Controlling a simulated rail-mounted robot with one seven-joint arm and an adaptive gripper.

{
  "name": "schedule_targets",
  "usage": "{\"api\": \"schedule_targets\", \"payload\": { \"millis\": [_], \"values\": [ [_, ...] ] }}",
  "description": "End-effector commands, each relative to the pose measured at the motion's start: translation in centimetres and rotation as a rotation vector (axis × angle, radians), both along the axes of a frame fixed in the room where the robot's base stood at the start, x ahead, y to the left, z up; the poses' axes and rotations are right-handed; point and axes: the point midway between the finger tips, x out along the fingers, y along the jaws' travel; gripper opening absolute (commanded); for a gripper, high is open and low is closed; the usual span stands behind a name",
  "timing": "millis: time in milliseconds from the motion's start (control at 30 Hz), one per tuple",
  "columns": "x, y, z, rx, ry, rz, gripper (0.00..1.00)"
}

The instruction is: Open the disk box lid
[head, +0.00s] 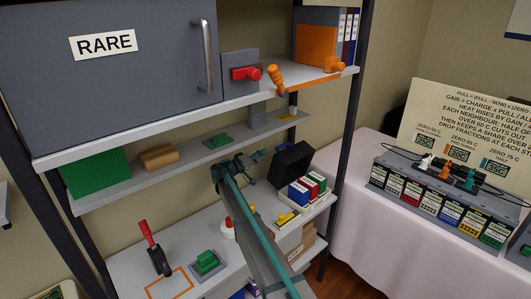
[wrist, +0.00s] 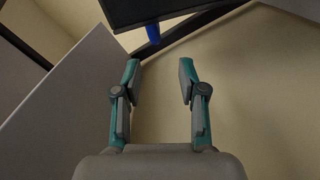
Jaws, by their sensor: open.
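The disk box is on the lower shelf in the head view. A black, hollow-looking piece (head: 291,165), which looks like its lid, stands tilted up behind blue, red and green blocks (head: 308,187). I cannot clearly tell how the lid joins the box. My gripper (head: 240,161) is to the left of the black piece and apart from it, near the narrow middle shelf. In the wrist view my gripper (wrist: 160,72) has its two teal and grey fingers apart, with nothing between them. A dark panel is ahead at the top, with a blue piece below it.
The narrow middle shelf (head: 190,152) is close to my gripper. Above it is a grey cabinet marked RARE (head: 110,60). A red-handled lever (head: 155,250) and a green button (head: 206,262) stand on the lower shelf. A pink-covered table (head: 355,215) with cartridges is at right.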

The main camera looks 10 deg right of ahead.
Motion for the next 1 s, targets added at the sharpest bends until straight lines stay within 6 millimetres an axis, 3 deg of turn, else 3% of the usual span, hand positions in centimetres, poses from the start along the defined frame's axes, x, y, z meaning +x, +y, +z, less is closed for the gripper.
{"api": "schedule_targets", "payload": {
  "millis": [267, 700, 1000],
  "values": [
    [1.4, -2.4, 0.5, -0.038, 0.001, -0.02, 0.41],
    [5.6, -8.0, 0.6, -0.036, 0.0, -0.018, 0.41],
    [6.5, -9.5, 0.3, -0.035, 0.001, -0.017, 0.41]
  ]
}}
